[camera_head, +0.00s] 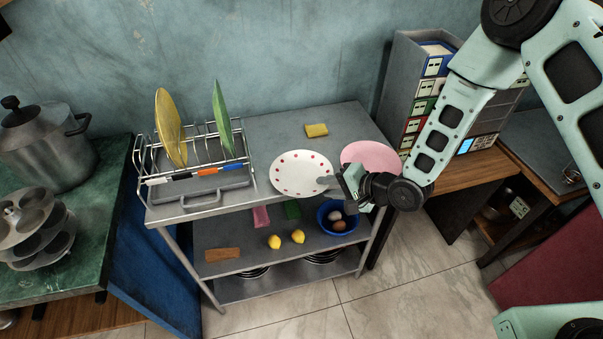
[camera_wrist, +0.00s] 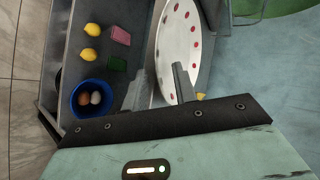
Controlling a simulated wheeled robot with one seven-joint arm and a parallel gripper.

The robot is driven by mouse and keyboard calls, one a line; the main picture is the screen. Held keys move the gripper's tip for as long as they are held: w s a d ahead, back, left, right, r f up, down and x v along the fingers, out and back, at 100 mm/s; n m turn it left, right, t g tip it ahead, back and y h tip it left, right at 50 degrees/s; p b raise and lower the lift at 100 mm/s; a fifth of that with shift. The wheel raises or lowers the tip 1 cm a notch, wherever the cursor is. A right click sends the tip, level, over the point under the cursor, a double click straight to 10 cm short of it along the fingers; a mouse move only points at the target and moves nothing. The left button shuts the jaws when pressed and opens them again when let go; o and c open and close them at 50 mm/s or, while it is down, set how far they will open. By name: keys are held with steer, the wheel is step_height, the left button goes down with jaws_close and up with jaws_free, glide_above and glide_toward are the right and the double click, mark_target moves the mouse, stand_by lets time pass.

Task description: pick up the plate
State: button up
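A white plate with red dots (camera_head: 297,174) lies on the top of the grey metal cart. It also shows in the wrist view (camera_wrist: 180,50). A pink plate (camera_head: 370,155) lies to its right. A yellow plate (camera_head: 168,125) and a green plate (camera_head: 221,115) stand upright in the dish rack. My gripper (camera_head: 327,188) is at the right rim of the white plate. In the wrist view my gripper (camera_wrist: 160,88) has its two fingers apart, with the white plate's rim near and partly between them. Whether the fingers touch the plate cannot be told.
The wire dish rack (camera_head: 200,172) fills the cart's left side. A yellow sponge (camera_head: 316,130) lies behind the white plate. The shelf below holds a blue bowl of eggs (camera_head: 325,222), lemons (camera_head: 297,237) and blocks. A grey file shelf (camera_head: 400,75) stands behind on the right.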

jaws_close()
steer(key=shift+r, duration=0.15)
step_height(320, 180, up, 10)
steer(key=shift+b, duration=0.35)
